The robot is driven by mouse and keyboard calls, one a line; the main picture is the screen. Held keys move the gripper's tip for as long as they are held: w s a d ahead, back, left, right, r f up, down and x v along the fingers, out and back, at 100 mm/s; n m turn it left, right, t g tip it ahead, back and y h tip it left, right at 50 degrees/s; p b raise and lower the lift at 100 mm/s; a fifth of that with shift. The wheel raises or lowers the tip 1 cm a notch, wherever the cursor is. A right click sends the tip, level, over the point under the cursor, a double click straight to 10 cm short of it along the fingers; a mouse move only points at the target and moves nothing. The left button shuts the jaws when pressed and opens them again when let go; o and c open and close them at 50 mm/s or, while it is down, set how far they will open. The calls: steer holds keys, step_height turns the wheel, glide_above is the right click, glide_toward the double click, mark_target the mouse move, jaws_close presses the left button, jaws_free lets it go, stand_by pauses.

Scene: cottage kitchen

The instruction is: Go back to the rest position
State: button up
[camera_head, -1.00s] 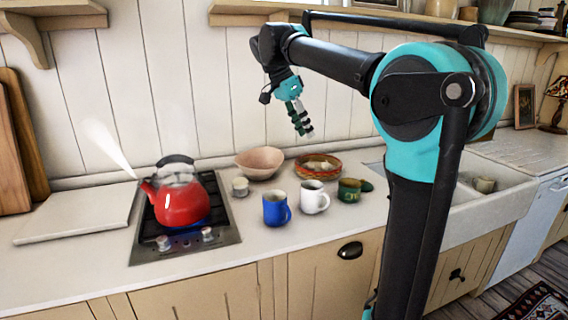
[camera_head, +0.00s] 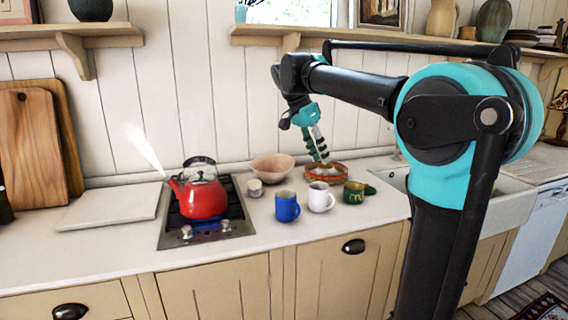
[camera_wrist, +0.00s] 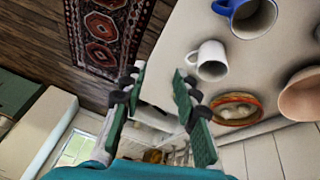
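My gripper (camera_head: 318,145) hangs from the bent arm at the back of the counter. In the head view its fingertips overlap the far part of a patterned red-brown bowl (camera_head: 340,174). In the wrist view my gripper (camera_wrist: 158,82) has its two green-padded fingers apart with nothing between them. The bowl (camera_wrist: 252,98) shows beside the fingers there, holding pale round things, and is not gripped. The upper arm reaches left from the teal joint at the right of the head view.
A red kettle (camera_head: 202,197) steams on the stove (camera_head: 175,238). A blue mug (camera_head: 287,207), a white mug (camera_head: 320,198), a green mug (camera_head: 354,193) and a pink bowl (camera_head: 272,168) stand on the counter. A shelf (camera_head: 262,40) runs above the arm.

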steer(key=s+d+f+n+t+y, duration=0.1)
steer(key=s+d+f+n, duration=0.25)
steer(key=f, duration=0.75)
steer(key=s+d+f+n+t+y, duration=0.1)
steer(key=s+d+f+n+y, duration=0.3)
steer(key=f, duration=0.6)
steer(key=s+d+f+n+t, duration=0.1)
steer(key=s+f+n, duration=0.3)
steer(key=s+f, duration=0.9)
steer(key=shift+s+d+f+t+h, duration=0.15)
steer(key=shift+s+f+t+h, duration=0.2)
steer(key=shift+f, duration=0.6)
